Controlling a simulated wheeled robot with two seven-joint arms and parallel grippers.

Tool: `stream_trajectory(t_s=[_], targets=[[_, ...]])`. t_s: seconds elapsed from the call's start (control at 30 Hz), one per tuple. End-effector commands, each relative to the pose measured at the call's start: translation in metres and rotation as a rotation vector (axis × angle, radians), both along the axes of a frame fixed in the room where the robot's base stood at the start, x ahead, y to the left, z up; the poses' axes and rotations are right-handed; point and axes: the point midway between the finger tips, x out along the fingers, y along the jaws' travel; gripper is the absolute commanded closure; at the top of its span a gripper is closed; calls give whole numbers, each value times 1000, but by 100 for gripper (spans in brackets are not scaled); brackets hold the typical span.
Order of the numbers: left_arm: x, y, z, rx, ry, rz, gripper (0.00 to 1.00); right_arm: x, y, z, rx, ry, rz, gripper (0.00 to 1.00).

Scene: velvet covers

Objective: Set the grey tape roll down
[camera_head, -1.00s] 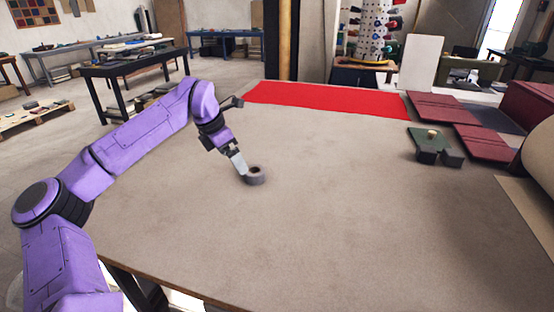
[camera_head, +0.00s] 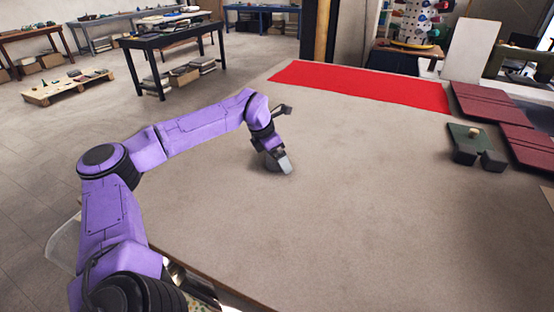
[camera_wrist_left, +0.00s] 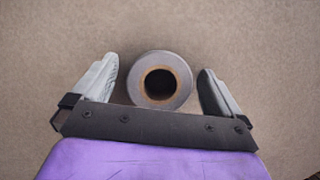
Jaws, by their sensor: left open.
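The grey tape roll (camera_wrist_left: 160,59) has a brown core and a dark hole, and its ring faces my wrist camera. It sits between the two fingers of my left gripper (camera_wrist_left: 159,67), with a gap on each side. In the head view the same gripper (camera_head: 285,167) points down at the brown tabletop (camera_head: 330,220), and the roll is mostly hidden behind it. My left gripper is open. The roll appears to rest on the tabletop. My right gripper is not in view.
A red cloth (camera_head: 360,88) lies along the table's far edge. A green board (camera_head: 476,143) with dark blocks and dark red panels (camera_head: 490,105) lie at the right. The table's middle and front are clear.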

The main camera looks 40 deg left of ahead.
Motion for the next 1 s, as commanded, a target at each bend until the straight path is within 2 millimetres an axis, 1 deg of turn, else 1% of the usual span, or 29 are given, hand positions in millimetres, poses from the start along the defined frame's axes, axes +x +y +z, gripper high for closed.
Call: stream_trajectory(t_s=[0.13,0.17,0.2,0.27,0.3,0.33,0.43,0.47,0.67,0.77,0.87,0.93,0.97,1.0], targets=[[0,0,0,0,-1,0,0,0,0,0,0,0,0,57],[0,0,0,0,-1,0,3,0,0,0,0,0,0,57],[0,0,0,0,-1,0,16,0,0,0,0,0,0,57],[0,0,0,0,-1,0,36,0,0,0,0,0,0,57],[0,0,0,0,-1,0,49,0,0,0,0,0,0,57],[0,0,0,0,-1,0,57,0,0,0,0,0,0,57],[0,0,0,0,-1,0,57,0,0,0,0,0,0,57],[0,0,1,0,-1,0,62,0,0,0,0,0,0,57],[0,0,1,0,-1,0,62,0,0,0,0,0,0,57],[0,0,6,0,-2,0,62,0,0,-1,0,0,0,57],[1,0,19,-1,-4,1,62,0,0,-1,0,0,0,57],[1,0,35,-2,-6,1,62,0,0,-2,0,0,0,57],[-6,-2,41,-2,-8,0,62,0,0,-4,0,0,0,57],[-14,-5,51,-2,-9,-1,62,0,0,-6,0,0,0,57]])
